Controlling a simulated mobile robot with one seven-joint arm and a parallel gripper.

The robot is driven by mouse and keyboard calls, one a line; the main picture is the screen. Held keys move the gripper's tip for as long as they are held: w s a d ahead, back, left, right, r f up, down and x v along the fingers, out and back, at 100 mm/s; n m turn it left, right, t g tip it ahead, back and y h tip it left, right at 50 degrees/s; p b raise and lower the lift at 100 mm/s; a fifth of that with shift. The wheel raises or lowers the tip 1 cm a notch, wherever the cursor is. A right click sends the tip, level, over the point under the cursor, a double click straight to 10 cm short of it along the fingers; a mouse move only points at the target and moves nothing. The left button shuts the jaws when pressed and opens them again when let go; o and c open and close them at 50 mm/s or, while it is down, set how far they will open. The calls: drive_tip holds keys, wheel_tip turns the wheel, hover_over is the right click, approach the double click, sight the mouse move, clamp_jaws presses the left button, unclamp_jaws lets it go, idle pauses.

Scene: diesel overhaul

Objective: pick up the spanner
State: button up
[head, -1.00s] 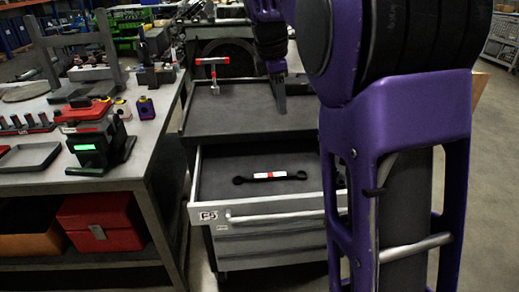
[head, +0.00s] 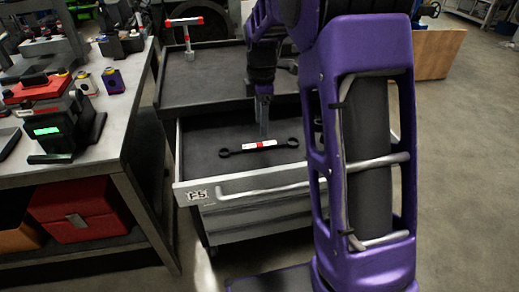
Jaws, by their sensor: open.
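The spanner (head: 259,146) is dark with a white and red band on its middle. It lies flat in the open top drawer (head: 195,158) of the grey tool cabinet, roughly left to right. My gripper (head: 264,134) points down over the drawer, just behind the spanner's middle in the picture. It is small and seen edge-on; no gap between its fingers shows. Whether it touches the spanner cannot be told, and nothing is seen held in it. My purple arm covers the drawer's right side.
A T-handled tool (head: 186,38) with red ends stands on the cabinet's top tray (head: 200,85). A workbench (head: 140,110) with several tools and a device with a green display (head: 62,125) stands close on the left. A red box (head: 78,208) sits beneath it. Floor at right is clear.

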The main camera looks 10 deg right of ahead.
sight(262, 144)
drive_tip(key=shift+s+d+f+b, duration=0.1)
drive_tip(key=shift+f+b, duration=0.15)
drive_tip(key=shift+f, duration=1.5)
drive_tip(key=shift+s+d+f+b, duration=0.1)
drive_tip(key=shift+f+b, duration=0.15)
drive_tip(key=shift+f, duration=1.45)
clamp_jaws()
drive_tip(key=shift+r, duration=0.1)
